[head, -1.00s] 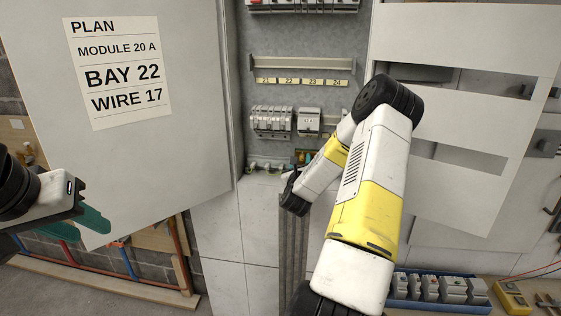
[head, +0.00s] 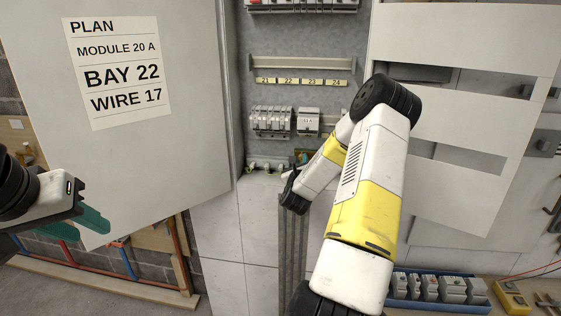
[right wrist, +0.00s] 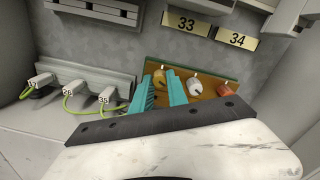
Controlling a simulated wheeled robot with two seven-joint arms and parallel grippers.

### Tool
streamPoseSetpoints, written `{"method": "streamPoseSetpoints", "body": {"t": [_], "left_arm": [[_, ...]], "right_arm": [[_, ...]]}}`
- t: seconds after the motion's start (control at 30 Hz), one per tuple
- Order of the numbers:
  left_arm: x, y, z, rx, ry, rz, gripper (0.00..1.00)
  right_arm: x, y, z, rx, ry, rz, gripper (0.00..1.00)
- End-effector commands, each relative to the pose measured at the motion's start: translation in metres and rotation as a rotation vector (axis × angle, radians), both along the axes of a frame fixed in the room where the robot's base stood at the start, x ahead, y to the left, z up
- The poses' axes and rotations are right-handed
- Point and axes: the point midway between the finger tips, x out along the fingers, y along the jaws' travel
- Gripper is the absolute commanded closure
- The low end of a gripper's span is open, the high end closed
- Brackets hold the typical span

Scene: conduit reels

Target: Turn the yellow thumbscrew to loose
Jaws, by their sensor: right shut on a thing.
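The yellow thumbscrew (right wrist: 167,77) is in the right wrist view, at the left of a row on a brown plate (right wrist: 210,93). The teal fingers of my right gripper (right wrist: 164,83) are around it and shut on it. In the head view my right forearm hides most of this spot. My left gripper (head: 92,222) is at the left edge of the head view, in front of the grey door and away from the thumbscrew. Its fingers overlap, so I cannot tell how far apart they are.
A white thumbscrew (right wrist: 195,86) and an orange one (right wrist: 225,90) sit close on the right. Grey plugs with green wires (right wrist: 80,92) are on the left. The open door (head: 150,180) with a plan label stands left of the cabinet. A blue tray (head: 437,301) holds modules.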

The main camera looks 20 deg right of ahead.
Motion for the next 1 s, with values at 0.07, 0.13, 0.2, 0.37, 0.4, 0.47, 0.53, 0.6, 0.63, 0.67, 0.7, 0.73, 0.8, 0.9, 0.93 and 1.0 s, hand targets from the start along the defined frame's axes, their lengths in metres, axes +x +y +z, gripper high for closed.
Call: {"method": "streamPoseSetpoints", "body": {"t": [0.07, 0.13, 0.2, 0.37, 0.4, 0.47, 0.53, 0.6, 0.63, 0.67, 0.7, 0.73, 0.8, 0.9, 0.93, 1.0], "left_arm": [[0.0, 0.0, 0.0, 0.0, 0.0, 0.0, 0.64], [0.0, 0.0, 0.0, 0.0, 0.0, 0.0, 0.64], [0.0, 0.0, 0.0, 0.0, 0.0, 0.0, 0.64], [0.0, 0.0, 0.0, 0.0, 0.0, 0.0, 0.64], [0.0, 0.0, 0.0, 0.0, 0.0, 0.0, 0.64], [0.0, 0.0, 0.0, 0.0, 0.0, 0.0, 0.64], [0.0, 0.0, 0.0, 0.0, 0.0, 0.0, 0.64], [0.0, 0.0, 0.0, 0.0, 0.0, 0.0, 0.64], [0.0, 0.0, 0.0, 0.0, 0.0, 0.0, 0.64], [0.0, 0.0, 0.0, 0.0, 0.0, 0.0, 0.64], [0.0, 0.0, 0.0, 0.0, 0.0, 0.0, 0.64], [0.0, 0.0, 0.0, 0.0, 0.0, 0.0, 0.64], [0.0, 0.0, 0.0, 0.0, 0.0, 0.0, 0.64], [0.0, 0.0, 0.0, 0.0, 0.0, 0.0, 0.64], [0.0, 0.0, 0.0, 0.0, 0.0, 0.0, 0.64], [0.0, 0.0, 0.0, 0.0, 0.0, 0.0, 0.64]], "right_arm": [[-0.0001, 0.0003, 0.0001, -0.031, 0.018, 0.001, 1.0], [0.0, 0.0005, 0.0002, -0.067, 0.04, 0.001, 1.0], [0.0001, 0.0008, 0.0002, -0.111, 0.068, 0.002, 1.0], [0.0001, 0.0008, 0.0004, -0.23, 0.141, 0.001, 1.0], [0.0002, 0.0009, 0.0006, -0.262, 0.161, 0.001, 1.0], [0.0002, 0.0009, 0.0007, -0.312, 0.192, 0.002, 1.0], [0.0004, 0.0012, 0.0005, -0.369, 0.226, 0.003, 1.0], [0.0001, 0.001, 0.0004, -0.425, 0.262, 0.002, 1.0], [0.0001, 0.0009, 0.0004, -0.45, 0.277, 0.002, 1.0], [0.0003, 0.0012, 0.0004, -0.475, 0.292, 0.003, 1.0], [0.0003, 0.0013, 0.0006, -0.507, 0.311, 0.002, 1.0], [0.0001, 0.0009, 0.0006, -0.531, 0.327, 0.001, 1.0], [0.0003, 0.0014, 0.001, -0.588, 0.36, 0.002, 1.0], [0.0003, 0.0013, 0.0012, -0.67, 0.41, 0.003, 1.0], [0.0004, 0.0015, 0.0011, -0.694, 0.425, 0.002, 1.0], [0.0002, 0.0012, 0.001, -0.751, 0.46, 0.002, 1.0]]}}
